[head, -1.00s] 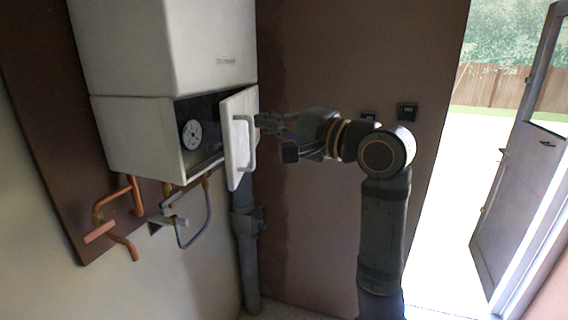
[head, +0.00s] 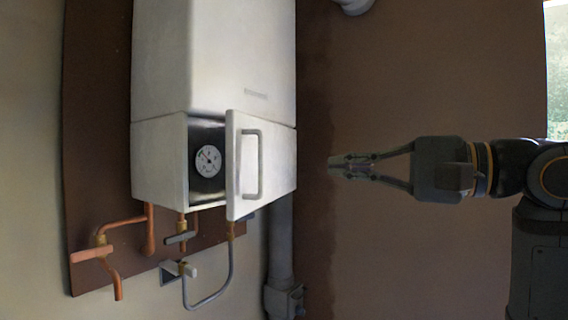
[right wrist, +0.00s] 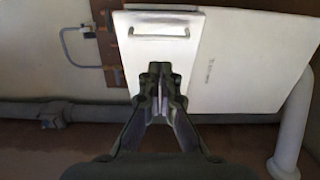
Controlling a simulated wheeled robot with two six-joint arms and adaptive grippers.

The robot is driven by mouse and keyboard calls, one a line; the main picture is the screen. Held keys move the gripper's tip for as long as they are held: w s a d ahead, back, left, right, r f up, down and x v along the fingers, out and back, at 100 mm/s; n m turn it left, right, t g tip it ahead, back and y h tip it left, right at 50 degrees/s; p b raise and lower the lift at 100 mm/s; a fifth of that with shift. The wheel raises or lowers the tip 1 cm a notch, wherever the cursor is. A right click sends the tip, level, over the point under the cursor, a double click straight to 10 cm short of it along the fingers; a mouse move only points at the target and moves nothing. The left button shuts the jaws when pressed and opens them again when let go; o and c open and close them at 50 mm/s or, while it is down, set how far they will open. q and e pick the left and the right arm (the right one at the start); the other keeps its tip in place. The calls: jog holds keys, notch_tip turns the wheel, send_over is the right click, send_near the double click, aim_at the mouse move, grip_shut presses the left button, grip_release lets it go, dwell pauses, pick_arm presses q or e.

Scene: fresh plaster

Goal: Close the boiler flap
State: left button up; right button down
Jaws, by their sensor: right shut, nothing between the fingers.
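The boiler (head: 215,60) is a white wall unit. Its white flap (head: 238,200), with a grey bar handle (head: 259,165), stands partly open at the lower front, uncovering a round gauge (head: 208,160) to its left. My right gripper (head: 345,165) is shut and empty, to the right of the flap and pointing left, with a visible gap between. In the right wrist view the flap (right wrist: 140,55) and its handle (right wrist: 160,37) lie beyond my shut fingers (right wrist: 160,88), which cover part of the flap. My left gripper is not in view.
Copper pipes and valves (head: 103,240) and a grey hose (head: 207,303) hang below the boiler. A grey vertical pipe (head: 281,240) runs down the wall beneath it. The brown wall (head: 400,70) behind my right arm is bare around the gripper.

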jog(key=p, duration=0.2)
send_near(263, 163)
jog(key=x, duration=0.5)
jog(key=shift+w+a+p, duration=0.2)
jog(key=shift+a+p, duration=0.05)
jog(key=shift+p, duration=0.1)
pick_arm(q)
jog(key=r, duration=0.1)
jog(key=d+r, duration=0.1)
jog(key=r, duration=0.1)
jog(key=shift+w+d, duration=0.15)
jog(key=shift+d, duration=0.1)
pick_arm(e)
jog(key=shift+w+a+f, duration=0.1)
jog(key=shift+w+a, duration=0.25)
jog(key=shift+a, duration=0.05)
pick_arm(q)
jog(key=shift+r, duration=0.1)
